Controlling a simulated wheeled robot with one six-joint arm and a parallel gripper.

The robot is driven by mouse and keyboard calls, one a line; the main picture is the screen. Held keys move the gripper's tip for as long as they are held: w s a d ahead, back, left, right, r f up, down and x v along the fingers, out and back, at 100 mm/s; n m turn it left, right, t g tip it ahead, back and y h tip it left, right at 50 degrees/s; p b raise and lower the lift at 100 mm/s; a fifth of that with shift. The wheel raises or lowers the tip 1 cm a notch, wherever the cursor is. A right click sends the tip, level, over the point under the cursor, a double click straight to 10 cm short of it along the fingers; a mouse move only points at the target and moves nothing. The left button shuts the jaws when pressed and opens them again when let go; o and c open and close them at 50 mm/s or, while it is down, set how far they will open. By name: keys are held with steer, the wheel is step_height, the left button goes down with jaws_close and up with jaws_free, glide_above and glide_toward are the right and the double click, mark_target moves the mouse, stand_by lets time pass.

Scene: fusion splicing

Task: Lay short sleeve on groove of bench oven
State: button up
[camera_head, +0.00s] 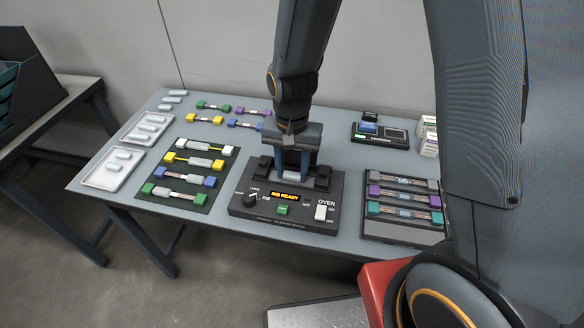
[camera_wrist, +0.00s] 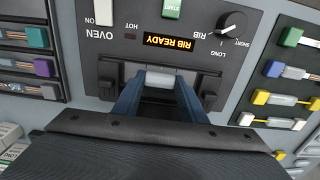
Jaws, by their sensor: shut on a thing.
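The bench oven (camera_head: 240,209) is a dark box near the front middle of the table, with a lit display reading "RIB READY". It also shows upside down in the wrist view (camera_wrist: 112,47). My gripper (camera_head: 291,174) points down over the oven's groove, between the two dark blocks on its top. In the wrist view its blue fingers (camera_wrist: 159,92) are shut on a short pale sleeve (camera_wrist: 160,79). The sleeve lies crosswise at the groove; I cannot tell whether it touches the groove floor.
Left of the oven is a dark mat (camera_head: 206,205) with several coloured-ended fibre pieces. White trays (camera_head: 97,184) of sleeves lie farther left. A dark rack (camera_head: 375,225) with fibre pieces stands close on the right. A dark device (camera_head: 369,139) stands behind it.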

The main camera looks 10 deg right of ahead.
mark_target(294, 175)
steer(key=shift+f, duration=0.2)
steer(key=o, duration=1)
steer(key=shift+r, duration=0.1)
step_height(294, 175, up, 12)
steer(key=b, duration=0.2)
steer(key=s+d+f+n, duration=0.1)
steer(key=s+d+n, duration=0.1)
steer(key=d, duration=0.4)
steer(key=s+d+f+n, duration=0.1)
steer(key=s+d+n, duration=0.1)
steer(key=s+d, duration=0.3)
steer(key=shift+s+d+f+t, duration=0.3)
steer(key=shift+d+f+t, duration=0.1)
steer(key=shift+d, duration=0.5)
